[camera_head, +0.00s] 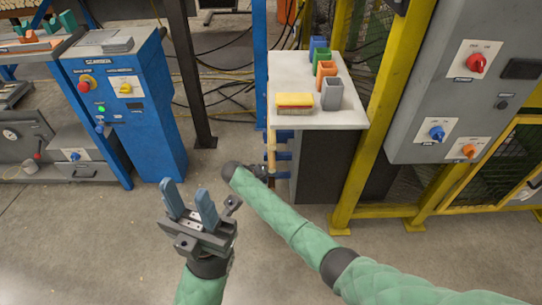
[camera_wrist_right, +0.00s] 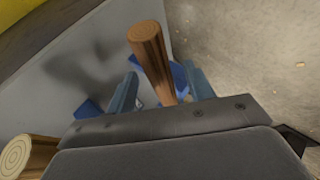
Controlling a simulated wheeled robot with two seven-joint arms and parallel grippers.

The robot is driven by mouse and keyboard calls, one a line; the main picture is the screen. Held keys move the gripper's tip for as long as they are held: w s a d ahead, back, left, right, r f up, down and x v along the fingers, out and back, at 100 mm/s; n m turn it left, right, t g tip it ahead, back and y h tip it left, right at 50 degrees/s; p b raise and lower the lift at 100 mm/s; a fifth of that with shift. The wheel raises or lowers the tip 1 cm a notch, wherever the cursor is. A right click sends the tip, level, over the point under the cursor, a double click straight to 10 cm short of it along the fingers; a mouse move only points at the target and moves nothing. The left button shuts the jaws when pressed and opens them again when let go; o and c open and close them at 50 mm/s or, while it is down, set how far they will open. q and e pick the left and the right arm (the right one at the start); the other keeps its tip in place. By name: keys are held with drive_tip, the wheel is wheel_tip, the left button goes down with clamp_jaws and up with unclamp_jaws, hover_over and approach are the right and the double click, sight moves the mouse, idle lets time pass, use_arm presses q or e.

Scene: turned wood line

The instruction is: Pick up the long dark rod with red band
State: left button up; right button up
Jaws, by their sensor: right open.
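A dark brown wooden rod (camera_wrist_right: 150,55) stands out in the right wrist view, its round end toward the camera. No red band shows on the visible part; its lower part is hidden behind my gripper body. My right gripper (camera_wrist_right: 160,78) is open, with one blue finger on each side of the rod; I cannot tell whether either touches it. In the head view my right gripper (camera_head: 266,174) is small and mostly covered by its own wrist, beside the cabinet. My left gripper (camera_head: 186,188) is open and empty above the floor.
A paler rod (camera_wrist_right: 20,156) is close by at lower left in the wrist view. Blue holders (camera_head: 282,155) line the side of the white-topped cabinet (camera_head: 340,119), which carries colored bins (camera_head: 326,70) and a yellow-topped block (camera_head: 295,101). Yellow posts stand to the right.

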clamp_jaws()
drive_tip(key=shift+r, duration=0.1)
idle(0.3)
